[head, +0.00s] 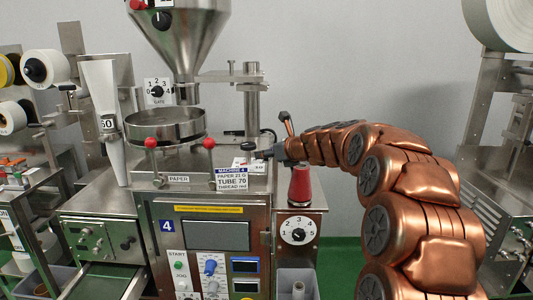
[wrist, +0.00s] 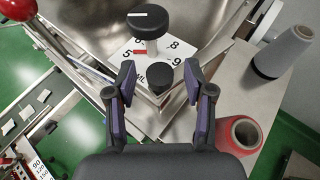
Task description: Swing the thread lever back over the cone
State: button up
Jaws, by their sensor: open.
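My gripper (wrist: 158,84) is open, with one finger on each side of a short black knob (wrist: 160,76), apparently the thread lever's end. Its lever arm cannot be made out. The red cone (head: 300,185) stands upright on the machine's right-hand ledge, below my arm; it also shows at lower right in the wrist view (wrist: 240,135), outside the fingers. In the head view my gripper (head: 268,152) is at the machine's top right corner, left of and above the cone. Nothing is seen over the cone's top except my arm.
A taller round black knob (wrist: 147,20) stands on a numbered plate just beyond the fingers. A round steel pan (head: 165,125) with red ball knobs (head: 209,143) lies to the left. A steel post (head: 251,100) rises behind. A dial (head: 299,231) is below the cone.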

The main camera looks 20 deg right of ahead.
jog(key=shift+w+a+f, duration=0.15)
jog(key=shift+w+f, duration=0.05)
jog(key=shift+w, duration=0.3)
jog(key=shift+c, duration=0.2)
grip_shut()
